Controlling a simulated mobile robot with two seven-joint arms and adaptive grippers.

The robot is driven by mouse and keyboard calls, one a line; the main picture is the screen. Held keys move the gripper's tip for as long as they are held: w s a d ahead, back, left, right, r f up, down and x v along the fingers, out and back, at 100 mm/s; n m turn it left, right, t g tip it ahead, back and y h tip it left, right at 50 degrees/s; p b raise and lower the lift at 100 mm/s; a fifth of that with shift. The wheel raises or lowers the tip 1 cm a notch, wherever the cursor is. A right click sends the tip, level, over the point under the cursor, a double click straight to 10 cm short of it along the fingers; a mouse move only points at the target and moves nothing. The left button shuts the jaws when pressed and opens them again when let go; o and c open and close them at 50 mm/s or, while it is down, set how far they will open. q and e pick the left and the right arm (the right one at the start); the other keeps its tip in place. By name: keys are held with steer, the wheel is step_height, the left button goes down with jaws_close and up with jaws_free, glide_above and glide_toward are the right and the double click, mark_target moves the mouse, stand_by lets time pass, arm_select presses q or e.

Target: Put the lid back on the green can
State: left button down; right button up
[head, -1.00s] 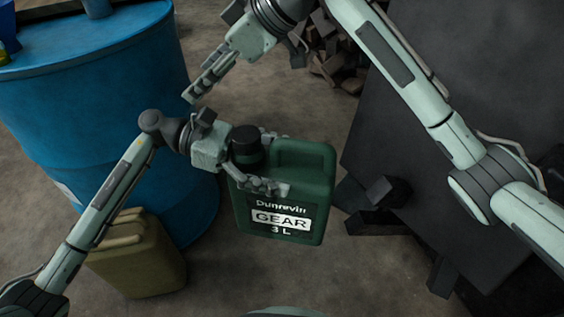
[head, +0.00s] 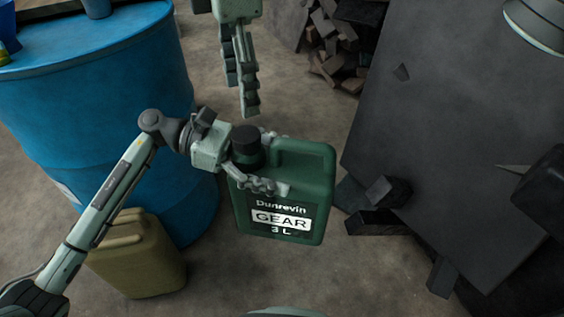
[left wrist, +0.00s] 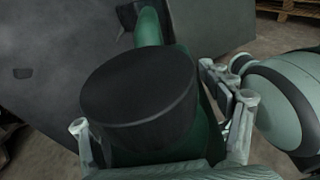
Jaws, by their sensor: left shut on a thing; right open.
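A dark green can (head: 309,185) labelled "Dunrevin GEAR 3 L" is held upright in the head view. My left gripper (head: 277,162) is shut on it around its neck end, one finger in front and one behind. The black lid (head: 246,139) sits on top of the can's neck. In the left wrist view the lid (left wrist: 138,88) fills the middle, between the two fingers, and looks seated; how tightly cannot be told. My right gripper (head: 242,98) is open and empty, pointing down just above and behind the lid, apart from it.
A blue drum (head: 95,110) stands at the left, with a yellow-brown jerrycan (head: 140,262) on the floor before it. A large dark panel (head: 450,130) and dark blocks (head: 385,195) are at the right. Rubble (head: 335,45) lies at the back. Some floor is bare between.

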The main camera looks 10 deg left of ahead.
mark_target(245, 133)
steer(key=shift+f, duration=4)
steer(key=c, duration=1.2)
steer(key=m, duration=0.3)
steer(key=shift+m, duration=0.3)
steer(key=m, duration=0.4)
steer(key=shift+m, duration=0.4)
steer(key=o, duration=1.2)
steer(key=shift+o, duration=0.2)
